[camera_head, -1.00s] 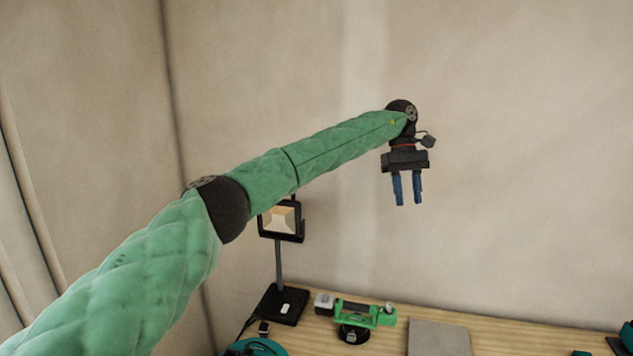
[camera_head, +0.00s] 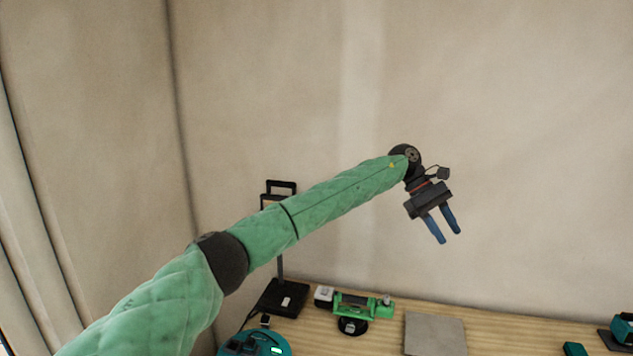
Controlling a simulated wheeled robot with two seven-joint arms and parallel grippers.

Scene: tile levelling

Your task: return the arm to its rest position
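My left arm, in a green quilted cover, reaches in from the lower left of the head view. Its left gripper (camera_head: 443,225) hangs in the air above the table, in front of the wall. The two blue fingers are apart with nothing between them, and they point down and slightly right. My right gripper is not in this view.
The wooden table (camera_head: 385,343) below holds a grey tile (camera_head: 435,334), a green device (camera_head: 362,306) with a black round part, a work lamp's black base (camera_head: 283,297) and a teal device (camera_head: 255,344). Teal items (camera_head: 622,329) lie at right. The lamp head is partly behind my arm.

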